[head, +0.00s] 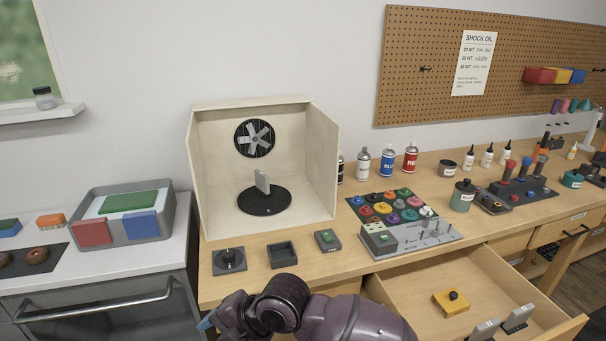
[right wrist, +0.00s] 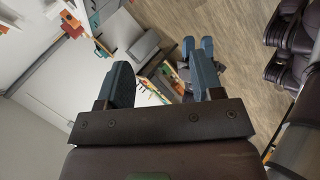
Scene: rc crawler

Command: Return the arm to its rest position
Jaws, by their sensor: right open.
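My purple right arm crosses the bottom of the head view, and a small blue part of its gripper (head: 207,322) shows at its left end. In the right wrist view the right gripper (right wrist: 158,72) has its two blue fingers well apart, with nothing between them. Past its right finger, two smaller blue upright shapes (right wrist: 197,46) stand close together; they look like my left gripper's fingers, but I cannot tell how they stand. My left gripper is not in the head view.
The workbench front holds a knob box (head: 229,260), a dark tray (head: 282,254) and a small switch box (head: 327,240), just beyond my arm. A spray booth (head: 325,170) stands behind. An open drawer (head: 480,268) at right holds a yellow block (head: 451,302). A grey bin (head: 165,225) stands left.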

